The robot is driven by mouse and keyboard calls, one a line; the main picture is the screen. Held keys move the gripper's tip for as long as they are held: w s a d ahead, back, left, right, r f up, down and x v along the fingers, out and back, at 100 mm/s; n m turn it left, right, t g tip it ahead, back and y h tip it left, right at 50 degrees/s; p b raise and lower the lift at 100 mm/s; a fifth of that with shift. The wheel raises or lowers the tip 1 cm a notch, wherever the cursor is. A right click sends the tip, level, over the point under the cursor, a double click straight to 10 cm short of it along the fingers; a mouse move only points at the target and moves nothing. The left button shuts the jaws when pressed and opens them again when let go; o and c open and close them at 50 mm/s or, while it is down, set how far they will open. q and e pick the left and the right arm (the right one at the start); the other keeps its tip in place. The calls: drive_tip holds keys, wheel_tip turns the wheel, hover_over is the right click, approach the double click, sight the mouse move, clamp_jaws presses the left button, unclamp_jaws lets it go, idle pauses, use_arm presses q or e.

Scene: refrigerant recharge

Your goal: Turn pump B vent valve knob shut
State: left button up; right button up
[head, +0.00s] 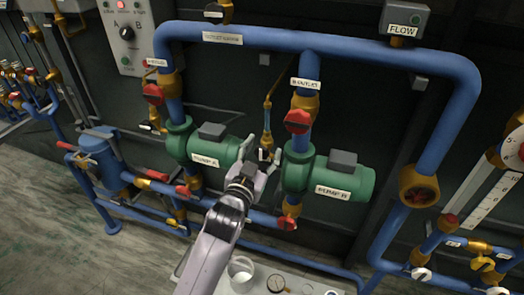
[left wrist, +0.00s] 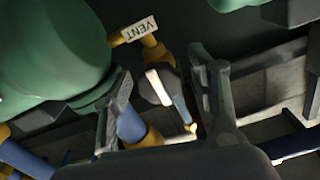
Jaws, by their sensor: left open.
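The pump B vent valve knob (left wrist: 158,88) shows in the left wrist view as a dark round knob with a pale bar across it. A white VENT label (left wrist: 140,29) is on the brass fitting beside it. My left gripper (head: 259,162) is open between pump A (head: 216,150) and pump B (head: 343,180) in the head view. In the left wrist view, the knob lies between the fingers of my left gripper (left wrist: 160,75), with visible gaps on both sides. The gripper mostly hides the knob in the head view. My right gripper is not in view.
The red B outlet handle (head: 297,121) is above pump B, and a red handle (head: 287,223) is below it. A blue pipe (head: 390,55) frames the pumps. A pale tray (head: 300,284) with a clear cup (head: 241,270) is at the bottom.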

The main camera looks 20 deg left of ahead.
use_arm(q)
drive_tip(key=shift+c, duration=0.5)
drive_tip(key=c, duration=1.1)
drive_tip(key=shift+m+p, duration=1.2)
drive_tip(key=shift+m, duration=0.3)
drive_tip(key=m+p, duration=0.2)
drive_tip(key=m, duration=0.2)
drive_tip(key=shift+m, duration=0.3)
drive_tip(key=m+p, duration=0.2)
drive_tip(key=m, duration=0.3)
drive_tip(key=shift+m, duration=0.3)
drive_tip(key=m+p, duration=0.1)
drive_tip(key=m, duration=0.3)
drive_tip(key=shift+f+m, duration=0.15)
drive_tip(key=shift+m, duration=0.15)
